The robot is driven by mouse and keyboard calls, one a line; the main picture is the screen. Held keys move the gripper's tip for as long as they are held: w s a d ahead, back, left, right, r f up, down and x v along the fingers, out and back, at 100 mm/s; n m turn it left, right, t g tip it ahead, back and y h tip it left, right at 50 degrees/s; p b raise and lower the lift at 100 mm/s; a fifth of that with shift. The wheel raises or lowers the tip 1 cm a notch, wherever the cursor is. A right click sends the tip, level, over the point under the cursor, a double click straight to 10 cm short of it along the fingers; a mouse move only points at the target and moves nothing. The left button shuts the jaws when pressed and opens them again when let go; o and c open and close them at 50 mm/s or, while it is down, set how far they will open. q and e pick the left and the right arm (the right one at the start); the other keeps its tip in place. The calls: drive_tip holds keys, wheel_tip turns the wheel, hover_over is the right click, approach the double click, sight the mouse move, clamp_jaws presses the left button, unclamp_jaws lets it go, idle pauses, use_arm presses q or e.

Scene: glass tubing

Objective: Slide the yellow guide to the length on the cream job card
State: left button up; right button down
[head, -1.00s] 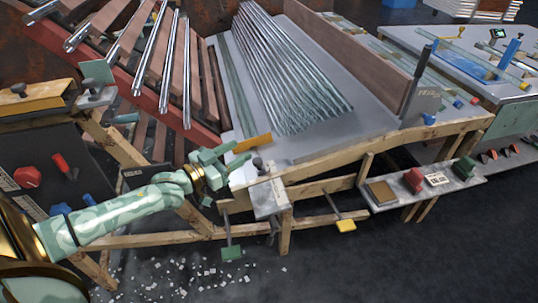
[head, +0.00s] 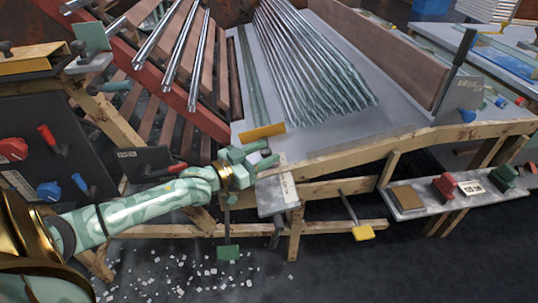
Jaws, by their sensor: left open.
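The yellow guide (head: 262,131) is a flat yellow-orange plate standing across the near left end of the grey bench top. My left gripper (head: 266,155) is open just below and in front of the guide, over the grey end plate (head: 270,203). I cannot tell whether its fingers touch anything. A pale marked strip (head: 288,187) runs along that plate. A small pale card with dark print (head: 472,187) lies on the low shelf at right; its writing is too small to read, and I cannot tell whether it is the job card. My right gripper is out of view.
Several glass tubes (head: 310,65) lie on the bench behind the guide. A sloped red-framed rack (head: 150,85) with tubes stands at left. Green (head: 228,252) and yellow (head: 363,233) handles hang below the bench. The shelf (head: 435,205) holds red and green blocks.

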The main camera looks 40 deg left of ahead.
use_arm(q)
drive_tip(key=shift+w+d, duration=0.1)
drive_tip(key=shift+w, duration=0.4)
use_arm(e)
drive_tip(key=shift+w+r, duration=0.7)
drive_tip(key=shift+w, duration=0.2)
use_arm(q)
clamp_jaws()
